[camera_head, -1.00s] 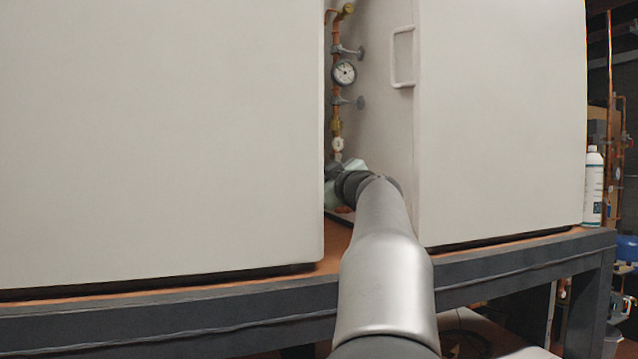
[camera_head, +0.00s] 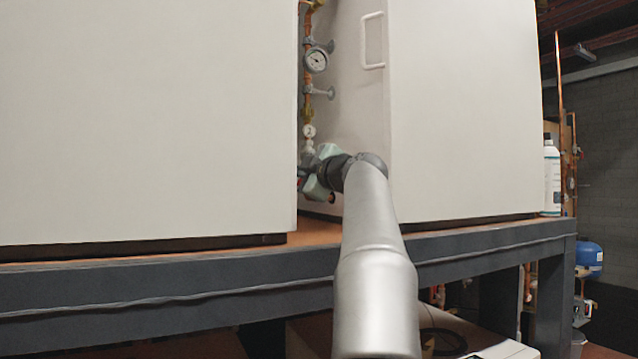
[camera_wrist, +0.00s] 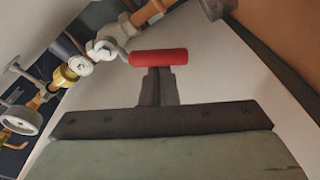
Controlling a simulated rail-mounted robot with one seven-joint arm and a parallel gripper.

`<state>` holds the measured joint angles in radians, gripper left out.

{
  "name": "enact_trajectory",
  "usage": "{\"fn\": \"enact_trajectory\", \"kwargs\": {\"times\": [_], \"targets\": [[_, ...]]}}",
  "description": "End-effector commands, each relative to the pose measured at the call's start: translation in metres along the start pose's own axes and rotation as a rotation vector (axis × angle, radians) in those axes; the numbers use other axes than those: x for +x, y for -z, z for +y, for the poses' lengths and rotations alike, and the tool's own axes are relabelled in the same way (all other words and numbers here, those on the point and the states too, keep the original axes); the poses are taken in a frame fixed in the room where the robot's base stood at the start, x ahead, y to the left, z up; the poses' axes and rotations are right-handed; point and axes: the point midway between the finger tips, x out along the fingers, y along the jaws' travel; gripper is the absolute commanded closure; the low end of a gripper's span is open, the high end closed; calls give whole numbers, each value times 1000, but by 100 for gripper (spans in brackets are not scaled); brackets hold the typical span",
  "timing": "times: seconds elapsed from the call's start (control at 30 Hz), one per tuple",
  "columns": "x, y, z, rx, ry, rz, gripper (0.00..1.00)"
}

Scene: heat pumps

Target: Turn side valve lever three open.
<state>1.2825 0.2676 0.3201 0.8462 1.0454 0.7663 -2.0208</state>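A red lever handle (camera_wrist: 158,57) lies crosswise in the wrist view, joined at its left end to a grey valve fitting (camera_wrist: 104,48) on the pipe. My gripper (camera_wrist: 158,72) has its narrow fingers together at the middle of its dark bar. The fingertips reach the handle's lower edge in the picture; I cannot tell whether they touch it. The fingers are not around the handle. In the head view my gripper (camera_head: 317,174) is in the gap between the white cabinets, at the pipe's lower end, and largely hides that spot.
White cabinets (camera_head: 140,120) and (camera_head: 460,110) flank the narrow gap. A vertical copper pipe carries a round gauge (camera_head: 316,60) above my gripper. A white bottle (camera_head: 551,180) stands at the bench's right end.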

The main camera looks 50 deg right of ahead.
Motion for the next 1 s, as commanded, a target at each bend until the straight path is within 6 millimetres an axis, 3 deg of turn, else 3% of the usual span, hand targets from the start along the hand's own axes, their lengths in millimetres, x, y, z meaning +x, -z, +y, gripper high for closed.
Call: {"fn": "enact_trajectory", "kwargs": {"times": [0.8, 1.0], "targets": [[3, -2, -5, 5, 6, 7, 100], [-13, -2, -10, 3, 4, 10, 100]]}}
